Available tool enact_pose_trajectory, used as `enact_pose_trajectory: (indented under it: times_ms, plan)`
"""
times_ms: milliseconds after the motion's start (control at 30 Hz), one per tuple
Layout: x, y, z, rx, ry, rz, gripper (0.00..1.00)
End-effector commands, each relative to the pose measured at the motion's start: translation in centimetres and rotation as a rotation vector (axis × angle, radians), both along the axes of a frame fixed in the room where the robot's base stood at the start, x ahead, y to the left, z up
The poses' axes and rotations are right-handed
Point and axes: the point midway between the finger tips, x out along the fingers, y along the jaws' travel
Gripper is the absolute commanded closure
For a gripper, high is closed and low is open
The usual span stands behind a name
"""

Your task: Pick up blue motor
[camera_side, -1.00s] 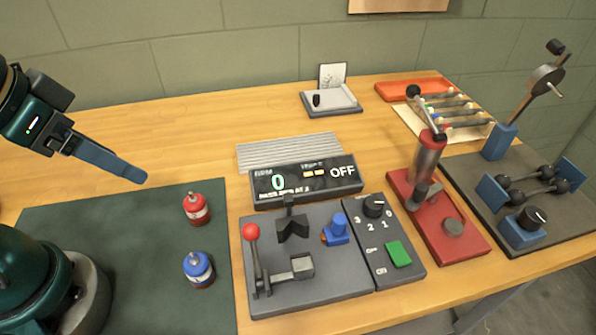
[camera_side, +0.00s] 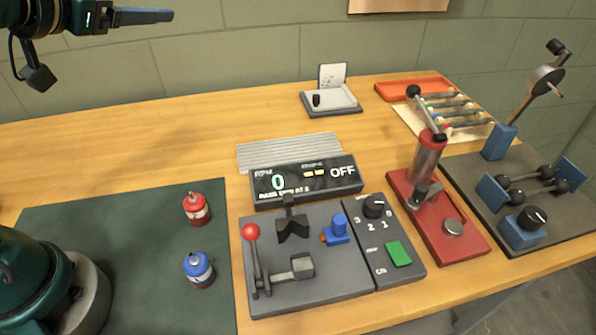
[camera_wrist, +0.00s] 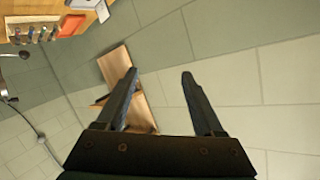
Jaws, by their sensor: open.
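The blue motor (camera_side: 198,269) is a small blue cylinder with a dark band, standing upright on the dark green mat (camera_side: 130,220) in the side view. A similar red motor (camera_side: 196,209) stands just behind it on the same mat. My gripper (camera_side: 170,15) is high at the upper left of the side view, pointing right, well above and away from both motors. In the wrist view my gripper (camera_wrist: 158,74) has its two dark fingers spread with nothing between them. The wrist view faces the wall, and the motors are not in it.
Right of the mat are a grey test stand (camera_side: 325,285) with a red-knobbed lever, a display (camera_side: 305,182) reading 0 and OFF, and a dial panel (camera_side: 385,255). A red-based press (camera_side: 440,215) stands farther right. The wooden table (camera_side: 150,130) behind the mat is clear.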

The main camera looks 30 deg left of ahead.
Motion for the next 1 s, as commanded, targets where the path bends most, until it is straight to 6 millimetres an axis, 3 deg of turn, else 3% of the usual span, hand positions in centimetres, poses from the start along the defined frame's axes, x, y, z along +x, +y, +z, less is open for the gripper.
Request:
enact_pose_trajectory:
  times_ms: [100, 200, 367, 500, 600, 800, 1000]
  plan:
    - [2.2, -1.8, 1.2, 0.09, -0.102, -0.172, 0.31]
    - [3.0, -4.5, 1.1, 0.134, -0.15, -0.363, 0.31]
    - [1.9, -9.5, -1.2, 0.131, -0.132, -0.715, 0.31]
    - [-1.6, -13.1, -4.2, 0.056, -0.036, -1.015, 0.31]
    - [-4.5, -14.4, -5.8, -0.014, 0.043, -1.176, 0.31]
    - [-9.7, -15.5, -7.7, -0.158, 0.2, -1.404, 0.31]
    - [-14.7, -15.4, -8.4, -0.314, 0.361, -1.575, 0.31]
